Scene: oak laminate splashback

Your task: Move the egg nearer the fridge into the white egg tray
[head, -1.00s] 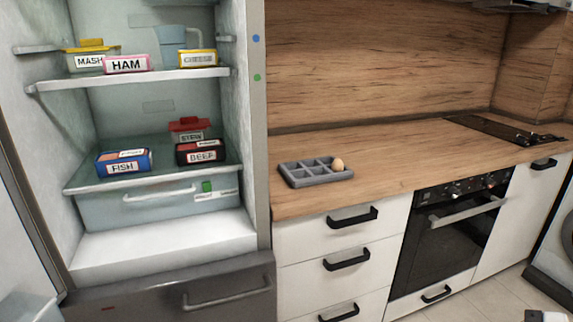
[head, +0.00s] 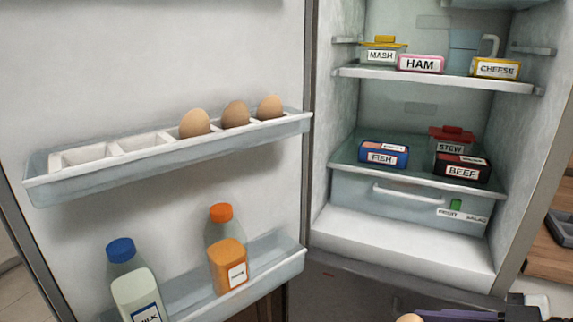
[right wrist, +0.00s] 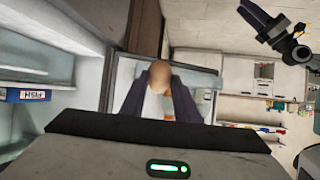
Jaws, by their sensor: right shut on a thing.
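The white egg tray (head: 110,175) is on the inside of the open fridge door in the head view. Three brown eggs (head: 236,114) sit in its right-hand compartments, and the left compartments are empty. My right gripper (right wrist: 160,88) is shut on a brown egg (right wrist: 159,74), seen between its dark fingers in the right wrist view. The top of this egg (head: 409,318) also shows at the bottom edge of the head view, below and right of the tray. Part of my left gripper (right wrist: 268,24) shows at the upper right of the right wrist view; its jaw opening is unclear.
A milk bottle (head: 134,285) and an orange juice bottle (head: 227,255) stand in the lower door shelf. The open fridge (head: 400,235) holds labelled food boxes on its shelves. A grey egg tray (head: 562,228) is cut off at the right edge on the worktop.

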